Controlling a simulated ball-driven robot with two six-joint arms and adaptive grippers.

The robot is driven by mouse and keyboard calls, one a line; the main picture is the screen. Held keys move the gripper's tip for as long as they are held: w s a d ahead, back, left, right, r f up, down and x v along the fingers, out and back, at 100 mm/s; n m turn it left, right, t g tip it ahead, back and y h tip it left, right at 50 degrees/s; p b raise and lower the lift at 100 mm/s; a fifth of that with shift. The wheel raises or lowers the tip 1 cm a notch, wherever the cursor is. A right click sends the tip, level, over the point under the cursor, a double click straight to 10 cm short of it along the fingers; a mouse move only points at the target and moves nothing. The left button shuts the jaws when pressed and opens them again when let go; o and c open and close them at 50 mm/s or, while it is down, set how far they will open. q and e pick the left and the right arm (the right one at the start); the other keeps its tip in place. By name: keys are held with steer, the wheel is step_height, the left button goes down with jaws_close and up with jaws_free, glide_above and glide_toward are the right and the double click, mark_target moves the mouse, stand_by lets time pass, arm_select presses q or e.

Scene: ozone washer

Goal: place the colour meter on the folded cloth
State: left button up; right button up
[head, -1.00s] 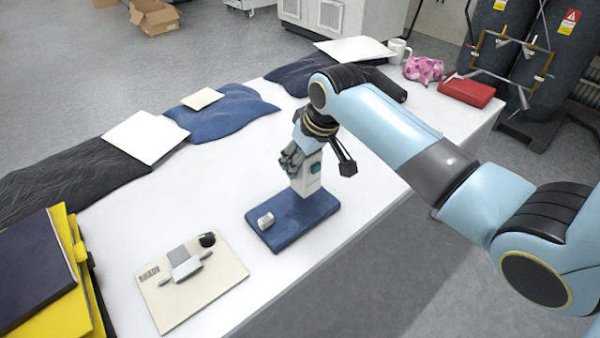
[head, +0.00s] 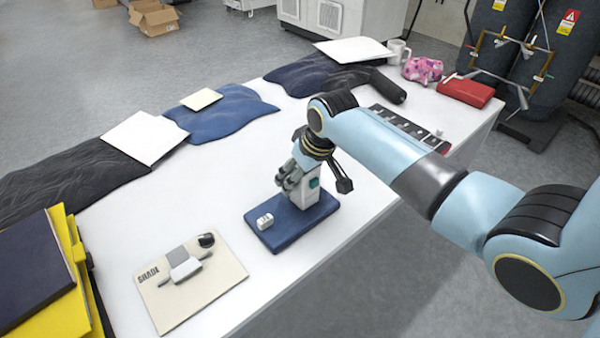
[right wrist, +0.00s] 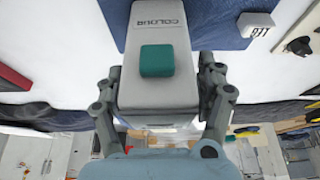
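The colour meter is a white and grey block with a green button; it shows in the head view (head: 311,190) and in the right wrist view (right wrist: 158,22), where "COLOUR" is printed on it. My right gripper (head: 290,183) has its fingers on both sides of the meter's grey body; it also shows in the right wrist view (right wrist: 162,100). The folded cloth is a dark blue pad (head: 290,229) at the front of the table. The meter is upright at the cloth's far part and appears to touch it. My left gripper is not in view.
A small white block (head: 265,221) sits on the cloth's left part. Yellow and dark folders (head: 70,285) stand far left. Dark garments line the far edge. A red case (head: 466,93) is at the right.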

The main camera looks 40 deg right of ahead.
steer(key=shift+r, duration=0.1)
steer(key=shift+s+r, duration=0.1)
steer(key=shift+r, duration=0.25)
steer(key=p+v, duration=0.1)
steer(key=v, duration=1)
steer(key=shift+s+r, duration=0.15)
